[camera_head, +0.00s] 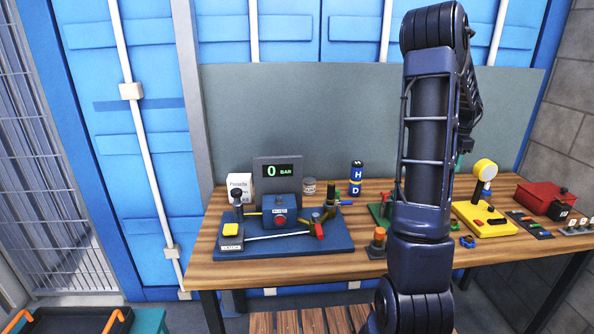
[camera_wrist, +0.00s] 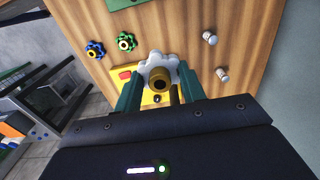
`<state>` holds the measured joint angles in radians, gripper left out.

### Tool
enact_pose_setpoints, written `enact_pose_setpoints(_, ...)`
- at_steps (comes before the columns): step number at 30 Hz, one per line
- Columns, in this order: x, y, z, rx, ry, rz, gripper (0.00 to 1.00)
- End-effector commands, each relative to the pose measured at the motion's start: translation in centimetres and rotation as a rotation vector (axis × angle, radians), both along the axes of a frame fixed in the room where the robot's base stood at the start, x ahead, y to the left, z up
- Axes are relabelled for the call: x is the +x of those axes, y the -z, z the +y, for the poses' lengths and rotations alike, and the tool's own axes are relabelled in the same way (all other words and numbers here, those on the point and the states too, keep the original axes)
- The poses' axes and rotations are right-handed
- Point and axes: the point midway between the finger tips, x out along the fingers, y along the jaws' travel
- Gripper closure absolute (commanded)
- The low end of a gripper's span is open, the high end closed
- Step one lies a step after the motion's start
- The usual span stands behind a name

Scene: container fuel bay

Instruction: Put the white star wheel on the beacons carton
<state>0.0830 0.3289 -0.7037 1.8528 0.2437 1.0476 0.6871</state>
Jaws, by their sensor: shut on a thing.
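The white star wheel (camera_wrist: 147,60), with a brass-coloured hub, shows in the wrist view between the green fingers of my gripper (camera_wrist: 160,85). My gripper is shut on it and holds it above the wooden bench. In the head view my arm hides the wheel and most of my gripper. I cannot make out a carton marked beacons. A small white carton (camera_head: 240,187) stands at the back left of the bench, its lettering too small to read surely.
A blue star wheel (camera_wrist: 95,49) and a green star wheel (camera_wrist: 126,41) lie on the bench. A yellow board (camera_head: 486,219) and a red case (camera_head: 545,198) are at the right. A blue gauge rig (camera_head: 330,242) fills the left, beside the white carton.

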Motion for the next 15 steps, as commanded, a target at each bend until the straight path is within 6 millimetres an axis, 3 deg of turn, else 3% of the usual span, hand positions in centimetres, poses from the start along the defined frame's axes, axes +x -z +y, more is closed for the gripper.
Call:
enact_pose_setpoints(4, 1.3, -0.2, 1.1, -0.001, -0.032, 0.001, 0.82)
enact_pose_setpoints(8, 4.3, -0.7, 3.6, -0.004, -0.108, 0.002, 0.82)
enact_pose_setpoints(15, 11.2, -2.1, 11.4, -0.008, -0.306, 0.007, 0.82)
